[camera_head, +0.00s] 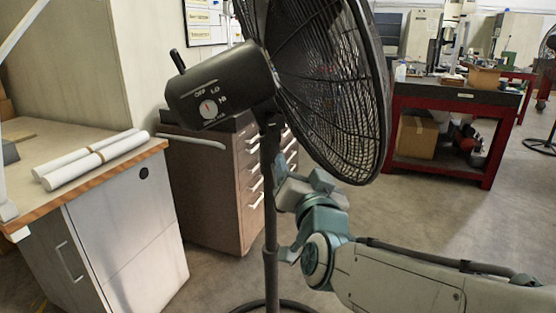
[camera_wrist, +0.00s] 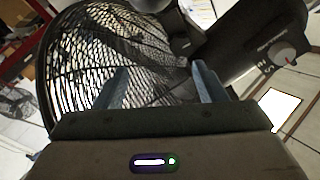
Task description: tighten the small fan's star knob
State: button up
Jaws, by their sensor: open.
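A black pedestal fan stands close in the head view, with its wire cage (camera_head: 330,90), motor housing (camera_head: 215,92) and pole (camera_head: 270,200). The housing carries a round speed dial (camera_head: 208,108). I cannot make out a star knob in either view. My gripper (camera_head: 300,178) is just right of the pole, below the housing and partly in front of the drawer cabinet. In the wrist view my gripper (camera_wrist: 160,84) has its two fingers apart, with nothing held between them. The cage (camera_wrist: 95,45) and housing (camera_wrist: 250,45) lie beyond the fingers.
A wooden-topped bench (camera_head: 90,150) with rolled white paper (camera_head: 95,158) stands at left. A brown drawer cabinet (camera_head: 215,190) is behind the pole. A red workbench (camera_head: 455,98) and another fan (camera_head: 549,60) are at far right. Floor between is clear.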

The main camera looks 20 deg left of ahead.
aim_at(277, 124)
jog(key=a+t+b, duration=0.1)
jog(key=s+a+m, duration=0.1)
jog(key=a+f+t+b, duration=0.1)
jog(key=shift+s+m+t+b, duration=0.25)
jog(key=shift+m+t+b, duration=0.05)
jog(key=shift+b, duration=0.05)
jog(key=shift+r, duration=0.15)
jog(key=shift+w+a+r, duration=0.1)
jog(key=shift+a+r, duration=0.05)
jog(key=shift+r, duration=0.05)
jog(key=x, duration=0.4)
jog(key=p+x, duration=0.1)
jog(key=x, duration=0.8)
jog(key=shift+r, duration=0.3)
jog(key=shift+c, duration=0.4)
jog(key=c, duration=0.9)
